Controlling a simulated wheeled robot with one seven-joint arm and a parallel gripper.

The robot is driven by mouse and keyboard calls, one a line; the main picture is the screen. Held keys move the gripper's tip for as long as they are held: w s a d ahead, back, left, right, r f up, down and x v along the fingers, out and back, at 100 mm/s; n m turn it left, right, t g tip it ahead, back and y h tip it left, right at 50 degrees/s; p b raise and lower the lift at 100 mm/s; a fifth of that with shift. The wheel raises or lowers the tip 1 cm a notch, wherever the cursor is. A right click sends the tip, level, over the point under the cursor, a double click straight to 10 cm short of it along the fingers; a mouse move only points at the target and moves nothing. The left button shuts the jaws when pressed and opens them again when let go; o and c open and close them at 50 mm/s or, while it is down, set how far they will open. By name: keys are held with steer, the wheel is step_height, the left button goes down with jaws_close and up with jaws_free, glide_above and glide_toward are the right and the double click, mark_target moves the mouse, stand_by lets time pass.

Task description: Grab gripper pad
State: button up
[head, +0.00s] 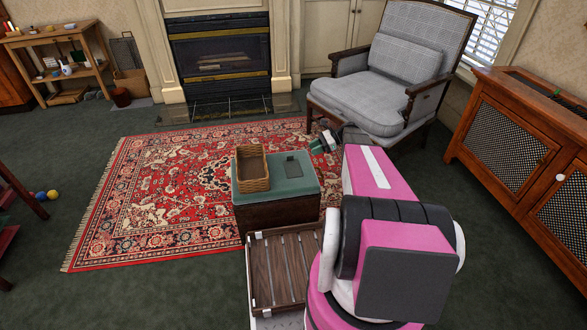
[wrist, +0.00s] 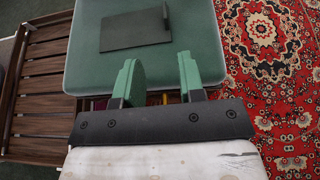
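The gripper pad looks like a thin dark flat piece (head: 293,167) lying on the green top of an ottoman (head: 307,187). In the wrist view the dark pad (wrist: 130,32) lies flat, with a small raised part at its right edge. My gripper (head: 325,142) is held to the right of the pad in the head view. In the wrist view my gripper (wrist: 160,75) has its two green fingers apart, with nothing between them. The fingertips point toward the ottoman's near edge, and the pad is beyond them, untouched.
A wicker basket (head: 267,172) stands on the ottoman left of the pad. A slatted wooden tray (head: 254,280) is in front of the ottoman. A grey armchair (head: 375,98) stands behind on the right, a wooden cabinet (head: 488,151) at far right. The red rug (head: 150,195) is clear at left.

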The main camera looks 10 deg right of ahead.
mark_target(293, 166)
steer(key=x, duration=0.4)
steer(key=w+x, duration=0.1)
steer(key=x, duration=0.1)
steer(key=shift+r, duration=0.2)
steer(key=shift+r+x, duration=0.15)
steer(key=shift+x, duration=1.15)
steer(key=shift+r+x, duration=0.2)
steer(key=shift+x, duration=1.15)
steer(key=shift+s+a, duration=0.1)
steer(key=shift+a, duration=0.05)
jaws_close()
